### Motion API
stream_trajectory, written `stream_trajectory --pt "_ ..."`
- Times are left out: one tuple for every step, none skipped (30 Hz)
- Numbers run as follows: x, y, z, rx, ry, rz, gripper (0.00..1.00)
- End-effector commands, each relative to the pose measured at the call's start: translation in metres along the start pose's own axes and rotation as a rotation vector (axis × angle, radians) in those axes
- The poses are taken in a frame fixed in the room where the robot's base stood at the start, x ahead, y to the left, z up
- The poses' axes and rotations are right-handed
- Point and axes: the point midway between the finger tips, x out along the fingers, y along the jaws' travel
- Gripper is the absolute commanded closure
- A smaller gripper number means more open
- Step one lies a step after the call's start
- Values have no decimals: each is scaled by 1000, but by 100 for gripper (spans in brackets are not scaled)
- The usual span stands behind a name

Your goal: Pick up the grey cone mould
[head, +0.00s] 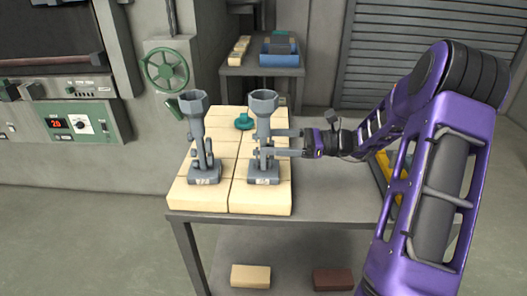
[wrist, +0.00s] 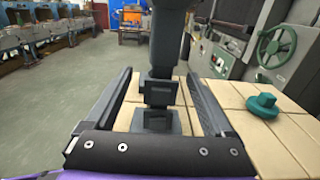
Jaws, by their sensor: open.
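Two grey moulds, each with a funnel-shaped cup on a stem and a labelled base, stand upright on pale bricks. The right mould (head: 263,104) has my gripper (head: 268,142) at its stem, coming from the right. In the wrist view this mould's stem (wrist: 162,52) and base stand between the two open fingers (wrist: 160,76), with a gap visible on both sides. Its cup is cut off by the top of that view. The left mould (head: 195,108) stands apart from the gripper. I cannot tell which of the two is the one named.
The pale bricks (head: 242,198) cover the left of a grey table (head: 330,205). A teal knobbed piece (head: 244,122) lies behind the moulds. A yellow item is partly hidden by my arm. A furnace panel with a green handwheel (head: 164,70) is left; a blue bin (head: 279,58) stands behind.

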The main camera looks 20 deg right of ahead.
Motion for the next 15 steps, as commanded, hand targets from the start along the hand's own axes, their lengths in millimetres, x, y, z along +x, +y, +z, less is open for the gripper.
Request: stream_trajectory --pt "2 0 0 0 0 0 12" --pt "3 0 0 0 1 0 12" --pt "5 0 0 -1 1 1 12" --pt "8 0 0 -1 1 1 12" --pt "11 0 0 -1 1 1 12" --pt "16 0 0 -1 0 2 12" --pt "20 -1 0 -1 0 2 12" --pt "25 -1 0 -1 0 2 12" --pt "31 -1 0 -1 1 3 12" --pt "36 -1 0 -1 1 3 12" --pt "41 -1 1 0 0 3 12" --pt "46 -1 0 0 0 2 12" --pt "49 -1 0 0 1 2 12" --pt "52 -1 0 0 1 1 12" --pt "53 -1 0 -1 1 1 12"
